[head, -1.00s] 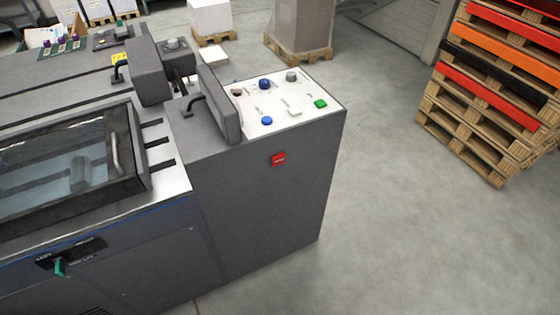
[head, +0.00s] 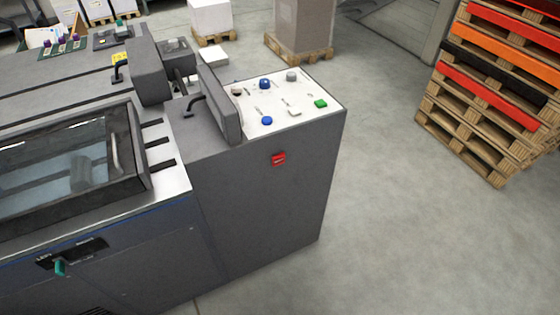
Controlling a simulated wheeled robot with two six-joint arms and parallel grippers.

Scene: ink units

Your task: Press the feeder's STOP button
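The feeder (head: 270,210) is a dark grey machine end with a white control panel (head: 285,122) on top. A small red square button (head: 278,158) sits on its front face below the panel; its lettering is too small to read. On the panel are a green button (head: 320,103), blue knobs (head: 265,84) and (head: 266,120), a grey knob (head: 292,76) and a white button (head: 294,112). An upright grey plate hides the panel's left part. Neither gripper is in view.
A windowed cover (head: 70,170) and a teal-handled lever (head: 60,267) are on the machine's left. Stacked pallets (head: 490,100) stand at the right. A wrapped load on a pallet (head: 300,50) stands behind. The floor (head: 420,240) right of the feeder is clear.

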